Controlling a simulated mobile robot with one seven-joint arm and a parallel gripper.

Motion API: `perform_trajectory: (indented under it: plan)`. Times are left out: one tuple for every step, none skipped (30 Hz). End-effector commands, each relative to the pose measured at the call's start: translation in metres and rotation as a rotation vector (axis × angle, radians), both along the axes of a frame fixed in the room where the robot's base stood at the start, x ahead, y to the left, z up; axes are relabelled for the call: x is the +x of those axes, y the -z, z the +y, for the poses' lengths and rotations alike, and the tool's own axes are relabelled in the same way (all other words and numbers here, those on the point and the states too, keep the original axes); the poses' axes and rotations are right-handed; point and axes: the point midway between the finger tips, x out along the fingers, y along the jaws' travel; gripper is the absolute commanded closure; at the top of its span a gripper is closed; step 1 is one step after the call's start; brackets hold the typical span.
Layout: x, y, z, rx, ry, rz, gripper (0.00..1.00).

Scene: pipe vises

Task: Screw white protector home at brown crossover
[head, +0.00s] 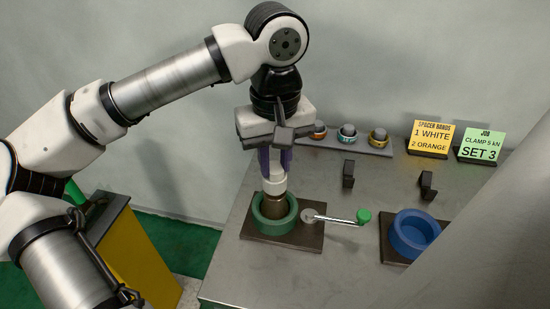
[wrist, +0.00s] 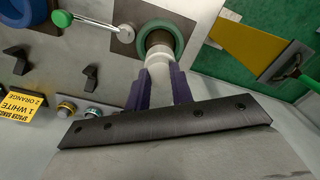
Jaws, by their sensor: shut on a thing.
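The brown crossover (head: 272,207) stands upright in the green round vise (head: 256,218) on its dark base plate. The white protector (head: 273,181) sits at the top of the crossover, in line with it; I cannot tell how far the threads are engaged. My gripper (head: 274,170) points straight down from above, its purple fingers closed around the protector. In the wrist view, my gripper's fingers (wrist: 160,82) flank the white protector (wrist: 159,58), with the brown crossover (wrist: 159,38) and the green vise ring (wrist: 178,40) beyond it.
A crank with a green knob (head: 364,216) extends right of the vise. A blue vise (head: 415,234) stands farther right. Behind are two black brackets, a rack (head: 360,146) of banded pieces, a yellow spacer-bands sign (head: 431,138) and a green job sign (head: 481,146) reading SET 3.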

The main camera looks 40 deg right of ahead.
Motion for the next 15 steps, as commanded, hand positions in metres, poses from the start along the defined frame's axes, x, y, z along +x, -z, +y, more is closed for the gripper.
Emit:
perform_trajectory:
  plan:
    - [0.0,0.0001,-0.0001,0.0,0.0,0.0,0.99]
    - [0.0,-0.0001,-0.0001,0.0,0.0,0.0,0.99]
    - [0.0,-0.0001,-0.0001,0.0,0.0,0.0,0.99]
    - [0.0,-0.0001,-0.0001,0.0,0.0,0.0,0.99]
    - [0.0,-0.0001,-0.0001,0.0,0.0,0.0,0.99]
    - [0.0,0.0,0.0,0.0,0.0,0.0,0.99]
    - [0.0,0.0001,0.0,0.0,0.0,0.0,0.99]
    - [0.0,0.0003,0.0,0.0,0.0,0.0,0.99]
    - [0.0,0.0007,0.0,0.0,0.0,0.0,0.99]
    - [0.0,0.0011,0.0,0.0,0.0,0.0,0.99]
    - [0.0,0.0016,0.0,0.0,0.0,0.0,0.99]
    - [0.0,0.0024,0.0,0.0,0.0,0.0,0.99]
    - [0.0,0.003,0.0,0.0,0.0,0.0,0.99]
    - [0.0,0.0037,0.0,0.0,0.0,0.0,0.99]
    - [0.0,0.0046,0.0,0.0,0.0,0.0,0.99]
